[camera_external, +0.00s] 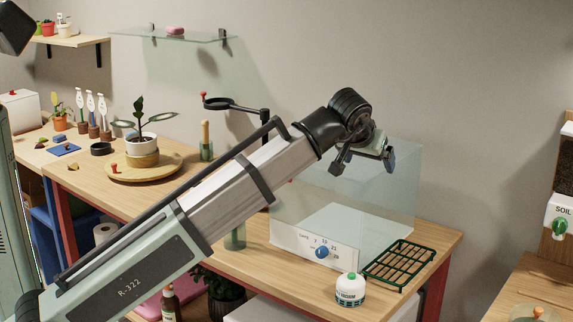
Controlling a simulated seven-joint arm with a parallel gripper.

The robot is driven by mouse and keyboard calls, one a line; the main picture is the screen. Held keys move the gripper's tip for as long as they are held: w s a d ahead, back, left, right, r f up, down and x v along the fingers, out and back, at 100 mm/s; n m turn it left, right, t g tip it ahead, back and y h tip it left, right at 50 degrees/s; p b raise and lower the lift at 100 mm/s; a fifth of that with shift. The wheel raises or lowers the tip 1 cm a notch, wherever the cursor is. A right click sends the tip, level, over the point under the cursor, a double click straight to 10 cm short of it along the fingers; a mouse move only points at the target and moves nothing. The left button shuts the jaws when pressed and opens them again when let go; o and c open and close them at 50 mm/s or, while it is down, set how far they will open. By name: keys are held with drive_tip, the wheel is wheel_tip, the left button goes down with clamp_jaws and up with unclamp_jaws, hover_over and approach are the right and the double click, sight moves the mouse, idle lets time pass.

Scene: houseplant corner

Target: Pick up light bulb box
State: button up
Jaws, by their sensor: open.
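My gripper (364,160) is open and appears empty. It is raised in the air in front of the upper part of a clear glass-walled case (395,195) on the wooden bench. I cannot make out a light bulb box for certain in this view. My arm crosses the middle of the picture and hides part of the bench behind it.
The case has a white front panel with a blue dial (322,252). A small white canister (350,290) and a green slatted rack (399,265) are near the bench's right end. A potted plant (142,143) stands on a round wooden board (178,168) at left.

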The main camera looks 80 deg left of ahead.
drive_tip(key=shift+m+g, duration=0.3)
drive_tip(key=shift+g, duration=0.5)
drive_tip(key=s+a+r, duration=0.1)
drive_tip(key=s+a, duration=0.1)
drive_tip(key=a, duration=0.3)
drive_tip(key=s+a, duration=0.3)
drive_tip(key=a, duration=0.3)
drive_tip(key=s+a+r, duration=0.1)
drive_tip(key=s+a, duration=0.2)
drive_tip(key=a, duration=0.3)
drive_tip(key=shift+a+r, duration=0.2)
drive_tip(key=shift+r, duration=0.1)
drive_tip(key=s+a+f+g+h, duration=0.2)
drive_tip(key=s+a+f, duration=0.1)
drive_tip(key=s+a, duration=1.65)
drive_tip(key=s+f+g+h, duration=0.1)
drive_tip(key=s+f+h, duration=0.4)
drive_tip(key=s+f, duration=0.65)
drive_tip(key=f, duration=0.9)
drive_tip(key=w+f, duration=0.1)
drive_tip(key=f, duration=0.4)
drive_tip(key=shift+a+f, duration=0.25)
drive_tip(key=shift+a, duration=0.05)
drive_tip(key=c, duration=1)
drive_tip(key=shift+c, duration=0.2)
